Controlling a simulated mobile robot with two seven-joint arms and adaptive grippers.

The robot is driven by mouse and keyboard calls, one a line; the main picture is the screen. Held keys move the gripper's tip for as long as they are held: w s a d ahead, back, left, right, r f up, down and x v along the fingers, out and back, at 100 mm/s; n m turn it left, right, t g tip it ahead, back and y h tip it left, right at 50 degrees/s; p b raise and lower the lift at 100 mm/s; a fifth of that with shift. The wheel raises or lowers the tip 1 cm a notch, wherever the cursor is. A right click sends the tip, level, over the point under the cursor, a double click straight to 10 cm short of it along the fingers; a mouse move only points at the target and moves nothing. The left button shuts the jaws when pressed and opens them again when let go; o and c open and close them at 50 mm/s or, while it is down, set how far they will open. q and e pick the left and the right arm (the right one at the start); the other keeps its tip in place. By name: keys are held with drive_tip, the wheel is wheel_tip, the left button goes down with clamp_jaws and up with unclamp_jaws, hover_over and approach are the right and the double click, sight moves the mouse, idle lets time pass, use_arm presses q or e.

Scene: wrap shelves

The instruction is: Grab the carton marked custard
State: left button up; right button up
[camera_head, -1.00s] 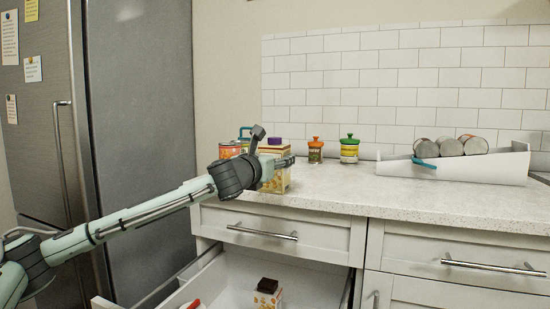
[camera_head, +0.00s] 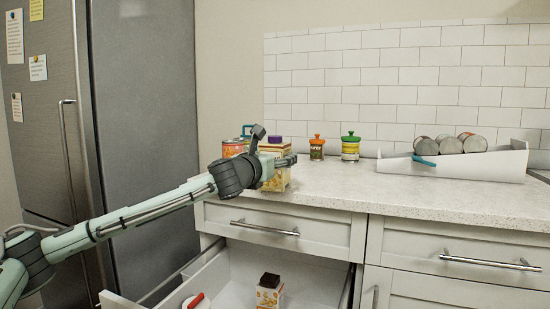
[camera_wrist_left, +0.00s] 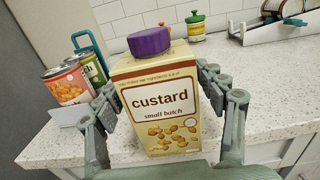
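The custard carton (camera_wrist_left: 160,105) stands upright in the left wrist view, cream and brown with a purple cap and the word "custard" facing me. In the head view the carton (camera_head: 279,178) is at the counter's left front, partly hidden behind my gripper. My left gripper (camera_head: 284,161) reaches it from the left, its fingers on either side of the carton at upper-body height. My right gripper is not in view.
Cans (camera_wrist_left: 66,86) stand close left of the carton, beside a teal handle (camera_wrist_left: 90,43). Two lidded jars (camera_head: 350,147) stand behind to the right. A white tray (camera_head: 470,170) holds cans farther right. Below, an open drawer (camera_head: 235,285) holds another carton (camera_head: 269,294). The middle counter is clear.

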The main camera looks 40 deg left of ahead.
use_arm(q)
drive_tip(key=shift+o, duration=0.8)
drive_tip(key=shift+s, duration=0.1)
drive_tip(key=v, duration=1.2)
